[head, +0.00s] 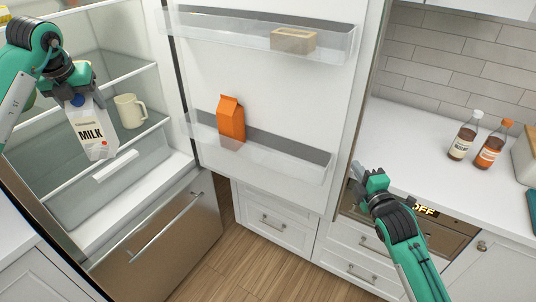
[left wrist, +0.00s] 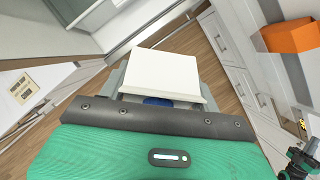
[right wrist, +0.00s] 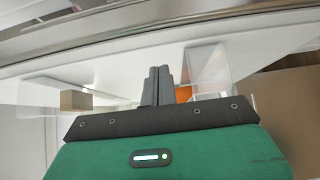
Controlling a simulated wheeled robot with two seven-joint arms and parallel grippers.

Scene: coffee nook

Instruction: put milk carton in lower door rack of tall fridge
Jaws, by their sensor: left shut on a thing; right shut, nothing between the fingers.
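The white milk carton (head: 91,130), with a blue cap and the word MILK, hangs tilted from my left gripper (head: 80,88) in front of the open tall fridge. In the left wrist view the carton (left wrist: 165,73) sits between the fingers. The lower door rack (head: 285,160) is a clear bin on the open fridge door. An orange carton (head: 231,119) stands in its left part; the rest of that rack looks empty. My right gripper (head: 362,175) is shut and empty by the door's right edge; its closed fingers show in the right wrist view (right wrist: 157,86).
The upper door rack (head: 250,35) holds a tan box (head: 293,40). A cream mug (head: 130,111) stands on a fridge shelf behind the milk. Two bottles (head: 463,140) stand on the right counter (head: 420,140). Wooden floor (head: 190,250) shows below the door.

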